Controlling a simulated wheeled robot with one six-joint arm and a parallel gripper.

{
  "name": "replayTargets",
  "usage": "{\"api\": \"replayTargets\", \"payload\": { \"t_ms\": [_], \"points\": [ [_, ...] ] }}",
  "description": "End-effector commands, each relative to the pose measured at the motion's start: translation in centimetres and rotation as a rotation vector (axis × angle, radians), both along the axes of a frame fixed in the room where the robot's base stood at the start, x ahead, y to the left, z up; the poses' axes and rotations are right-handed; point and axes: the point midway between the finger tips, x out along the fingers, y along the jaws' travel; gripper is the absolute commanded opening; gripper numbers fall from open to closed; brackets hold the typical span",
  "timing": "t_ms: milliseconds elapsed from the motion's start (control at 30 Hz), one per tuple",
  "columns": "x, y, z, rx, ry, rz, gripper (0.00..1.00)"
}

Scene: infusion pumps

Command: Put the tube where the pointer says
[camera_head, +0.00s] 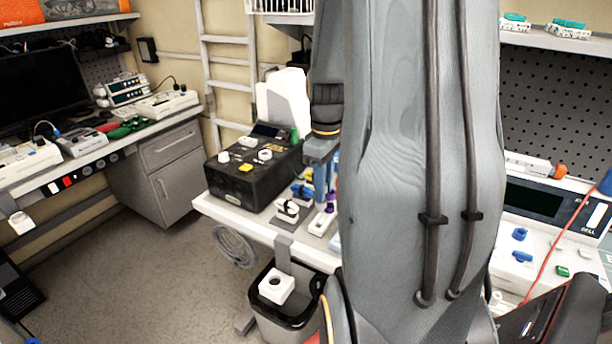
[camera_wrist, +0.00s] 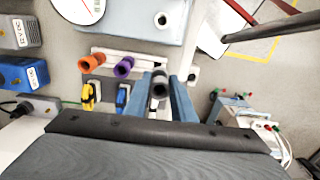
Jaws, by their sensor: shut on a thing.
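In the wrist view my gripper (camera_wrist: 160,96) has its blue fingers closed around a dark grey tube (camera_wrist: 160,80), whose open round end faces the camera. An orange tube (camera_wrist: 91,61) and a purple tube (camera_wrist: 124,66) stand to the left of it at a pale rack (camera_wrist: 108,53). Whether the held tube is clear of the rack cannot be told. A white dial (camera_wrist: 78,8) with a red pointer line shows at the top left, partly cut off. In the head view my gripper (camera_head: 321,180) is over the bench, partly hidden by my arm; the held tube is not clear there.
A yellow clip (camera_wrist: 89,97) and a blue clip (camera_wrist: 122,97) sit just left of my fingers. A pale blue-grey box (camera_wrist: 125,28) lies beyond the rack. A black device (camera_head: 250,170) stands left of my gripper. A bin (camera_head: 285,318) stands below the bench edge.

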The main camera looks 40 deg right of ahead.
Motion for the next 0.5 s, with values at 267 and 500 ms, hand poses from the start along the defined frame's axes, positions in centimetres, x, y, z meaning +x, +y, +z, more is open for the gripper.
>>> {"api": "replayTargets", "payload": {
  "t_ms": [267,500],
  "points": [
    [0.2,0.2,-0.6,0.000,0.000,0.006,0.01],
    [0.4,0.5,-2.9,-0.001,0.000,0.012,0.01]
  ]
}}
